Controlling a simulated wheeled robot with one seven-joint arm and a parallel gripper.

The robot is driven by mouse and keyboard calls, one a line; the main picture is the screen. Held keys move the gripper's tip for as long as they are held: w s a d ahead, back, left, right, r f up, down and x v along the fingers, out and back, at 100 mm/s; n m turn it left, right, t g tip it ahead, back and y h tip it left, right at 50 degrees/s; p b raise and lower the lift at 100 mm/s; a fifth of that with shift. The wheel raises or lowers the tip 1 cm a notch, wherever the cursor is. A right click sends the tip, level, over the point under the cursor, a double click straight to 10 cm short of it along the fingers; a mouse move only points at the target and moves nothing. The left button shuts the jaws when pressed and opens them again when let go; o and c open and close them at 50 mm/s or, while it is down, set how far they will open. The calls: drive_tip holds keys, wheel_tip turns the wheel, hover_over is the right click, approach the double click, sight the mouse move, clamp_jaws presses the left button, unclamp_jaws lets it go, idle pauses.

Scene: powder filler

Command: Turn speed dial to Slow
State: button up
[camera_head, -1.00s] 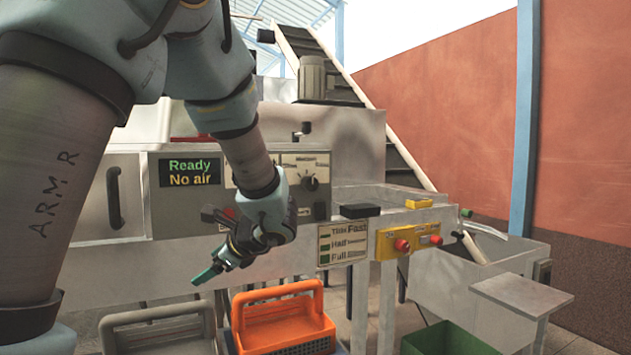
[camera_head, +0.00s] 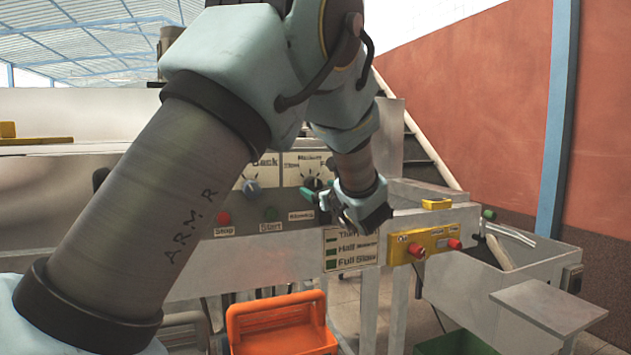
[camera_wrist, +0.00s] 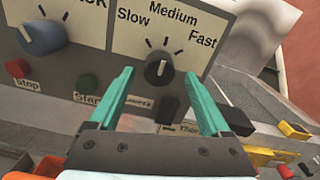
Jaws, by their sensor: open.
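The speed dial (camera_wrist: 159,72) is a black round knob on a cream plate marked Slow at left, Medium at top and Fast at right. Its pale pointer line looks roughly upright, toward Medium. My gripper (camera_wrist: 158,76) is open, with its green fingers apart on either side of the dial in the wrist view. I cannot tell whether they touch it. In the head view the dial (camera_head: 313,183) sits at my gripper (camera_head: 317,190), partly hidden by it.
Left of the dial is a grey-blue knob (camera_wrist: 42,37). Below are a red Stop button (camera_wrist: 17,68), a green Start button (camera_wrist: 86,82) and a dark button (camera_wrist: 168,108). A yellow box with red buttons (camera_head: 424,245) is lower right. An orange basket (camera_head: 281,325) stands below.

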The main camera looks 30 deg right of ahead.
sight(316, 187)
drive_tip(key=shift+w+d+p, duration=0.15)
drive_tip(key=shift+w+p, duration=0.3)
drive_tip(key=shift+w, duration=1.2)
clamp_jaws()
